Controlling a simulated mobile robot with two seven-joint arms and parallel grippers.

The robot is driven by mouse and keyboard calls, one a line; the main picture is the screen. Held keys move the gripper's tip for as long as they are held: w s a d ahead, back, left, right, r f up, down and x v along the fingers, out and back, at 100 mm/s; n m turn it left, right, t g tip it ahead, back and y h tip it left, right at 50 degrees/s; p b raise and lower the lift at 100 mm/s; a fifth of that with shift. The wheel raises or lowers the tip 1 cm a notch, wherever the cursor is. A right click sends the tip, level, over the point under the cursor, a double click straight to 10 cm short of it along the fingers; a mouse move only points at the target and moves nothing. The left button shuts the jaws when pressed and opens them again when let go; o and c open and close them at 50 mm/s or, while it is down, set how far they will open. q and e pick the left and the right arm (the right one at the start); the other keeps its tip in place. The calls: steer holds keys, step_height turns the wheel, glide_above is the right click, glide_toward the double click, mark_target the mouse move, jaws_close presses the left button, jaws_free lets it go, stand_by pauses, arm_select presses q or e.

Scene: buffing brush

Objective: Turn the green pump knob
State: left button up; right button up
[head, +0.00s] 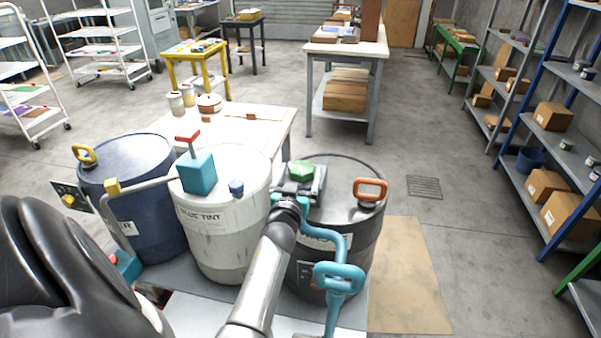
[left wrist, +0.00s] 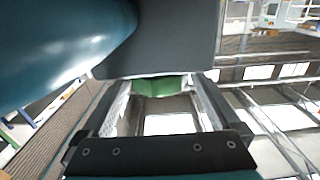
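The green pump knob (head: 300,170) sits above the black drum (head: 350,178) with the teal pipe, right of centre in the head view. My left gripper (head: 300,187) is at the knob, with a dark finger on either side of it. In the left wrist view the green knob (left wrist: 160,86) lies between the tips of my two fingers (left wrist: 160,98). I see no clear gap at its sides, but cannot tell whether the fingers press on it. A dark panel hides part of the knob there. My right gripper is not in view.
A white drum (head: 225,235) with a teal pump box and red handle stands left of the black drum. A blue drum (head: 145,190) stands farther left. A teal pipe (head: 340,245) with a loop handle rises close to my left forearm. Shelves (head: 560,140) stand at right.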

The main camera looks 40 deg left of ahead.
arm_select(q)
steer(key=c, duration=1.1)
